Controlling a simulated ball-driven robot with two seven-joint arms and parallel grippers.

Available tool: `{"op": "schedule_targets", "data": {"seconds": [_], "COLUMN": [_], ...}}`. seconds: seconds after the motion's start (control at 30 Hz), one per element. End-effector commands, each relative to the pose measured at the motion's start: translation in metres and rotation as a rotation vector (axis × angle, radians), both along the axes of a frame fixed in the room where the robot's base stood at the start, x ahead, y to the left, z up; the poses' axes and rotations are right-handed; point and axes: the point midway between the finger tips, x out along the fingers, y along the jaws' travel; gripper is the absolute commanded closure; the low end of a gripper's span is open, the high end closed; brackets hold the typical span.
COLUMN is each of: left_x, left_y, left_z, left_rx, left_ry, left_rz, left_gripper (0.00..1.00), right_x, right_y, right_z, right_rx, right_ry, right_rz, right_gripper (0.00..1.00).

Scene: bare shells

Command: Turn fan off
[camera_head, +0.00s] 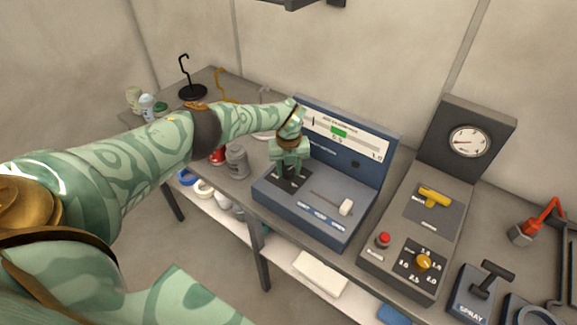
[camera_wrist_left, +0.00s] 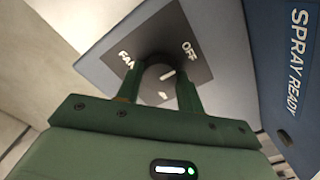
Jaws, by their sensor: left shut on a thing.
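The fan knob (camera_wrist_left: 156,73) is a dark round knob on a dark plate (camera_wrist_left: 198,72) marked "FAN" and "OFF" in the left wrist view. The knob carries a short white mark; I cannot tell for sure which label it points to. My left gripper (camera_wrist_left: 160,82) has its two green fingers on either side of the knob and is shut on it. In the head view my left gripper (camera_head: 289,176) reaches down onto the left part of the blue-grey console (camera_head: 296,217) and hides most of the knob. My right gripper is not in view.
A white slider (camera_head: 345,207) sits to the right on the same console, below an upright display panel (camera_head: 345,137). Further right, another panel has a red button (camera_head: 383,239), yellow knobs and a gauge (camera_head: 468,142). Cans (camera_head: 237,160) stand left of the console.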

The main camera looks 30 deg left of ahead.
Motion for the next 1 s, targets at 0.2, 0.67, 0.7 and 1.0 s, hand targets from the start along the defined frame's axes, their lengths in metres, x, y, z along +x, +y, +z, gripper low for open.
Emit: {"op": "schedule_targets", "data": {"seconds": [0.2, 0.67, 0.7, 1.0], "left_x": [0.0016, 0.0016, 0.0014, 0.0006], "left_y": [0.001, 0.001, 0.001, 0.0005], "left_z": [0.0017, 0.0016, 0.0015, 0.0026], "left_rx": [0.002, 0.001, 0.001, 0.001], "left_ry": [-0.005, -0.004, -0.004, -0.002], "left_rz": [0.037, 0.042, 0.042, 0.041], "left_gripper": [0.85, 0.49, 0.41, 0.41], "right_x": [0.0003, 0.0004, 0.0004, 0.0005], "right_y": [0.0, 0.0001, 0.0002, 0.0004], "right_z": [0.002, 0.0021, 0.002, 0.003], "right_rx": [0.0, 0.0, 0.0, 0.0], "right_ry": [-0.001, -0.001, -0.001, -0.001], "right_rz": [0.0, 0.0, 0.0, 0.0], "right_gripper": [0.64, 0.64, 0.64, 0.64]}}
